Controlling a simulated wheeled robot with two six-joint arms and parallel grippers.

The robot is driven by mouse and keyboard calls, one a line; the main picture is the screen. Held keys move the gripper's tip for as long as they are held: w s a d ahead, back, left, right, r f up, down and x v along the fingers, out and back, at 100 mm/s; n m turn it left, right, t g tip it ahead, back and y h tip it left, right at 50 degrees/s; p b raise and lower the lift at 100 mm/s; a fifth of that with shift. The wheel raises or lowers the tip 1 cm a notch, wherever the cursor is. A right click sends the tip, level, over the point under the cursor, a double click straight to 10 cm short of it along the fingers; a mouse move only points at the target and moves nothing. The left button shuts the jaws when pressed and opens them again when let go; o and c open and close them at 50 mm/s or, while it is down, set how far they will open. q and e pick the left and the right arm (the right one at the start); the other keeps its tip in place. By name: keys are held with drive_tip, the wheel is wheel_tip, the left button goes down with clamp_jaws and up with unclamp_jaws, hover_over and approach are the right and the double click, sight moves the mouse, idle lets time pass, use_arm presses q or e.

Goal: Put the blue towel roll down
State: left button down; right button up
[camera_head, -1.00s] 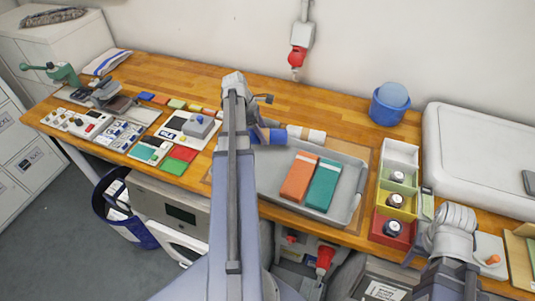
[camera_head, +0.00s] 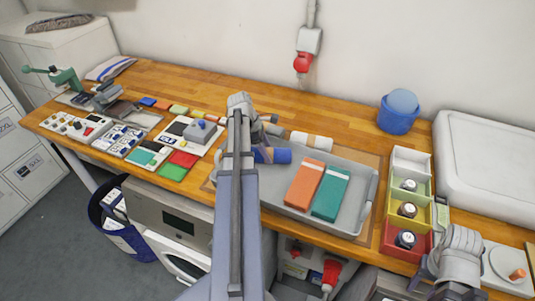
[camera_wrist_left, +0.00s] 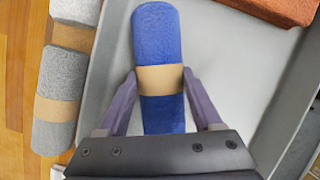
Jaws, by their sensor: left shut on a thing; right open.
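The blue towel roll (camera_head: 281,155) has a tan band around its middle. My left gripper (camera_head: 262,150) is shut on it at the band, one finger on each side, as the left wrist view shows with the roll (camera_wrist_left: 157,35) between the fingers (camera_wrist_left: 160,78). The roll lies over the left part of the grey tray (camera_head: 366,195), beside its left wall. I cannot tell whether it touches the tray floor. My right gripper (camera_head: 428,268) is at the lower right, away from the roll, open and partly hidden by its own arm.
An orange pack (camera_head: 305,184) and a teal pack (camera_head: 329,194) lie in the tray. A cream roll (camera_head: 311,140) and a grey roll (camera_wrist_left: 58,100) lie outside it on the wooden bench. Coloured bins (camera_head: 392,238) stand to the right, a blue bucket (camera_head: 397,118) behind.

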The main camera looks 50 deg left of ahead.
use_arm(q)
drive_tip(key=shift+f, duration=0.2)
drive_tip(key=shift+c, duration=0.2)
unclamp_jaws()
drive_tip(key=shift+r, duration=0.2)
drive_tip(key=shift+s+a+r+p, duration=0.1)
drive_tip(key=shift+r+p, duration=0.4)
drive_tip(key=shift+r, duration=0.05)
drive_tip(key=p+v, duration=1)
drive_tip(key=v, duration=0.1)
drive_tip(key=shift+a+f, duration=0.1)
